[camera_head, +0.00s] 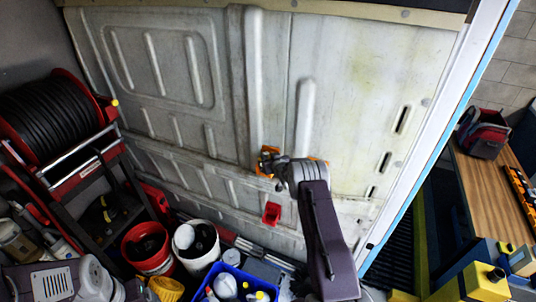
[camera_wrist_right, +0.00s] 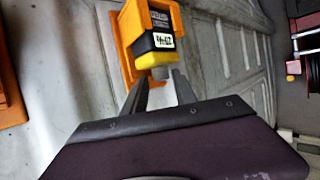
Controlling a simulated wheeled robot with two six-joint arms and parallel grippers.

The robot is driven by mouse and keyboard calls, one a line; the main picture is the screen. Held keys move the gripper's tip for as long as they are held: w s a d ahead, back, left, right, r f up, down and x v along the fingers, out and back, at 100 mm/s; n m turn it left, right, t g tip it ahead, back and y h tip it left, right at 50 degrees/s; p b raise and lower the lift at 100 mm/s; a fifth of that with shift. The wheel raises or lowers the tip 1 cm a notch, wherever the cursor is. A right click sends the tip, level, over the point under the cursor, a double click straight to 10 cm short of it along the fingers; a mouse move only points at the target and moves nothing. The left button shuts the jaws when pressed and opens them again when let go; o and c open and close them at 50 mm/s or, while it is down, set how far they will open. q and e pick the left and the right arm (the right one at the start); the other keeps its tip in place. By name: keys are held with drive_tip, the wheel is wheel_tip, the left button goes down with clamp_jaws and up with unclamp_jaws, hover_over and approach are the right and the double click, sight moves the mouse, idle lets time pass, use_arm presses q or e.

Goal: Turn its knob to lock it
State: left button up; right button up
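In the right wrist view an orange bracket (camera_wrist_right: 128,48) is fixed to the pale panel and holds a black and yellow unit (camera_wrist_right: 160,52) with a small white label. A short grey knob (camera_wrist_right: 161,74) sticks out below the unit's yellow end. My right gripper (camera_wrist_right: 161,82) has its two fingers apart, one on each side near the knob; I cannot tell whether they touch it. In the head view my right gripper (camera_head: 268,162) is at the panel, largely covering the unit, with orange (camera_head: 318,161) showing around it. My left gripper is not in view.
The white van panel (camera_head: 350,90) fills the background. A red cup-like holder (camera_head: 271,213) sits below the gripper. Buckets (camera_head: 147,250), a blue crate (camera_head: 240,285) and a hose reel (camera_head: 50,115) crowd the lower left. A wooden bench (camera_head: 490,190) stands at right.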

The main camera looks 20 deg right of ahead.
drive_tip(key=shift+x, duration=0.85)
